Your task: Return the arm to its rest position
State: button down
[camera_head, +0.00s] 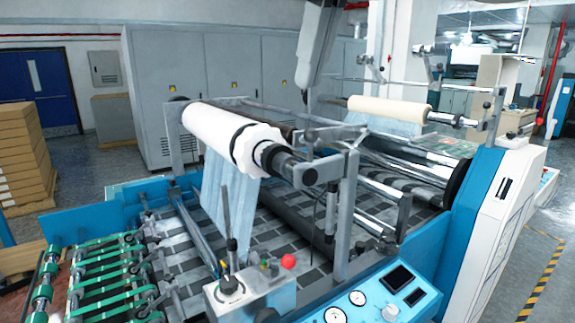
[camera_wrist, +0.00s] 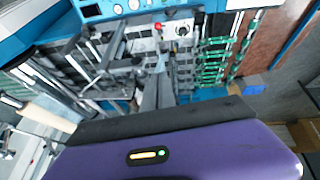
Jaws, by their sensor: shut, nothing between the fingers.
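My arm (camera_head: 314,48) reaches down from the top edge in the head view, above the laminating machine. My gripper (camera_head: 306,97) is at its lower end, a small dark tip pointing down, behind and above the white film roll in the picture. In the wrist view my gripper (camera_wrist: 160,68) shows as narrow grey fingers close together beyond the purple housing. It is shut and empty. I see nothing held or hanging from it.
The white roll (camera_head: 222,136) sits on its shaft with film hanging below. A cream roll (camera_head: 389,109) is on another shaft to the right. Metal posts, a red knob (camera_head: 289,262) and the blue control panel (camera_head: 377,296) stand in front. Grey cabinets (camera_head: 190,92) line the back.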

jog(key=w+a+n+t+y, duration=0.3)
jog(key=w+a+t+y, duration=0.3)
jog(key=w+a+y, duration=0.4)
jog(key=s+d+f+m+t+b, duration=0.25)
jog(key=d+f+m+t, duration=0.45)
jog(key=d+f+t, duration=0.6)
jog(key=s+d+f+m+h, duration=0.3)
jog(key=s+d+f+h, duration=0.15)
jog(key=f, duration=0.45)
jog(key=s+d+f+m+h, duration=0.3)
jog(key=s+f+h, duration=0.25)
jog(key=f, duration=0.35)
jog(key=s+d+f+g+b, duration=0.1)
jog(key=s+d+f+g, duration=0.1)
jog(key=s+f, duration=0.6)
jog(key=s+d+f+n+g+h+b, duration=0.1)
jog(key=s+f+g, duration=0.3)
jog(key=s+f, duration=0.4)
jog(key=s+d+f+n+g+b, duration=0.1)
jog(key=s+d+f+g, duration=0.2)
jog(key=s+f, duration=0.6)
jog(key=s, duration=1)
jog(key=shift+s+d+h, duration=0.15)
jog(key=shift+d+h, duration=0.2)
jog(key=shift+h, duration=0.05)
jog(key=shift+f, duration=0.1)
